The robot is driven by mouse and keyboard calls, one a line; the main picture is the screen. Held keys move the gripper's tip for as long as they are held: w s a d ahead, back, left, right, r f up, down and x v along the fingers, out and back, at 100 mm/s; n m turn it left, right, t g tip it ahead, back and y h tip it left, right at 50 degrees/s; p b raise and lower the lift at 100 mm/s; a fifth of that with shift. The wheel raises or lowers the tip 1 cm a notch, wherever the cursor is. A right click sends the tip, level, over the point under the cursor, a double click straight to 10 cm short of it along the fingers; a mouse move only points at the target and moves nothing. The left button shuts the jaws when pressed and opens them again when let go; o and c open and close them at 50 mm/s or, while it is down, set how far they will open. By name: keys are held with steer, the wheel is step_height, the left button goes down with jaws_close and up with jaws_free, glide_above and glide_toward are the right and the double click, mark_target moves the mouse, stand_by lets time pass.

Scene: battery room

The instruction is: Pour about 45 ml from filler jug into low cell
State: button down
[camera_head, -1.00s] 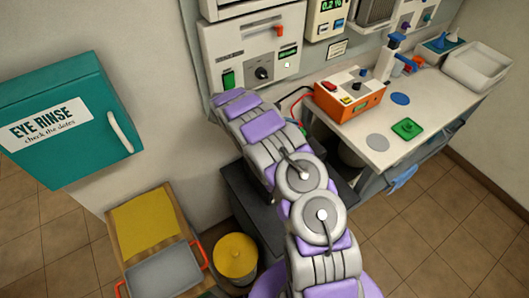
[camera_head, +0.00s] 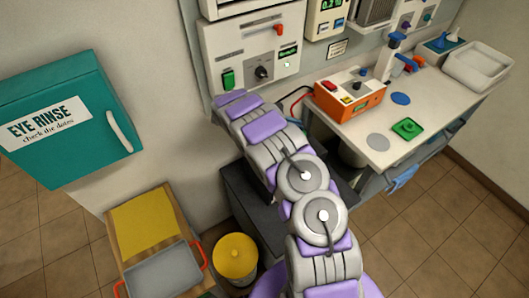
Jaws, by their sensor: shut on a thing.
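My arm reaches from the bottom of the view up toward the wall, and its far end bends out of sight near the wall cabinet. My gripper is hidden, so what it holds does not show. I cannot make out the filler jug. A dark grey box-like unit (camera_head: 236,187) stands on the floor behind and beside my arm. My arm covers much of it, and no low cell can be made out on it.
A white bench (camera_head: 452,105) at right holds an orange device (camera_head: 349,95), a green item (camera_head: 407,128) and a white tray (camera_head: 478,70). A teal eye rinse cabinet (camera_head: 65,115) is at left. A yellow-lidded bin (camera_head: 235,256) and a grey tray (camera_head: 161,272) stand below.

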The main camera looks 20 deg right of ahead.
steer(key=shift+w+a+h+b, duration=0.15)
steer(key=shift+h+b, duration=0.15)
steer(key=shift+b, duration=0.3)
stand_by(1.1)
steer(key=shift+d+r+p, duration=0.2)
steer(key=shift+r+p, duration=0.1)
steer(key=shift+p, duration=0.45)
steer(key=shift+s+d+r+y+p, duration=0.15)
steer(key=shift+s+d+y+p, duration=0.2)
steer(key=shift+y+p, duration=0.55)
steer(key=y+p, duration=0.2)
steer(key=p, duration=0.1)
steer(key=shift+s+d+r, duration=0.1)
steer(key=shift+s+d, duration=0.1)
steer(key=shift+d, duration=0.15)
steer(key=shift+d+t+y+p, duration=0.1)
steer(key=shift+t+y+p, duration=0.35)
steer(key=shift+p, duration=0.5)
steer(key=shift+d+f+y+p, duration=0.15)
steer(key=shift+f+y+p, duration=0.25)
steer(key=shift+y, duration=0.05)
steer(key=shift+d+f, duration=0.1)
steer(key=shift+f, duration=0.25)
